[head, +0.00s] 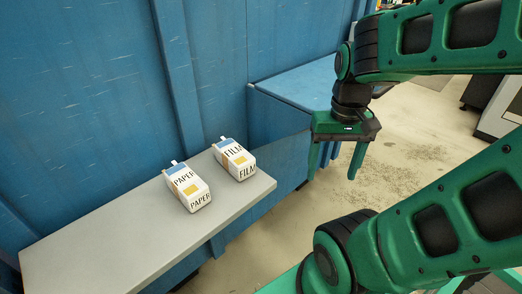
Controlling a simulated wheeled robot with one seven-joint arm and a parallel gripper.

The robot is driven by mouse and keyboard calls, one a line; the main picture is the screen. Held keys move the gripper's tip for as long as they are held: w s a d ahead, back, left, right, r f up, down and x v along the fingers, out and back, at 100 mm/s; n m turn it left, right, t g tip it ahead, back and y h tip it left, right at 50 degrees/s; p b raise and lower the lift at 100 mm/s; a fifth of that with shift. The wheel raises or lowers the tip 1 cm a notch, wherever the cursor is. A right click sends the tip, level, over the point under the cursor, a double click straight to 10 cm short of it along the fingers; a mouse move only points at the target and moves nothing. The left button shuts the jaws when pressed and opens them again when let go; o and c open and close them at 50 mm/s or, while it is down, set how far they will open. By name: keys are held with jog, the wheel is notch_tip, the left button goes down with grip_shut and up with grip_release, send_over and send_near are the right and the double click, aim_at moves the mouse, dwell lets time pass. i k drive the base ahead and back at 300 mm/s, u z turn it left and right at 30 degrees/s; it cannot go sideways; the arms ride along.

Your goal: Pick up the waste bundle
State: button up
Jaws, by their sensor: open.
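Two white bundles lie side by side on a grey shelf (110,238). The nearer bundle (187,187) is marked PAPER, with blue and yellow patches and a brown band. The farther bundle (234,158), to its right, is marked FILM, with the same kind of patches and band. A small gap separates them. My gripper (333,173) is green, points down, and is open and empty. It hangs to the right of the shelf's right end, apart from both bundles.
A blue corrugated wall (90,90) rises directly behind the shelf. A blue bench or box (295,85) stands behind my gripper. Pale floor (420,140) is open at the right. A light grey cabinet (500,105) stands at the far right. The shelf's left part is bare.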

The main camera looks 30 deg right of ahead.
aim_at(240, 164)
jog(key=u, duration=0.45)
jog(key=k, duration=1.4)
jog(key=z, duration=1.15)
jog(key=i, duration=0.5)
jog(key=u, duration=0.05)
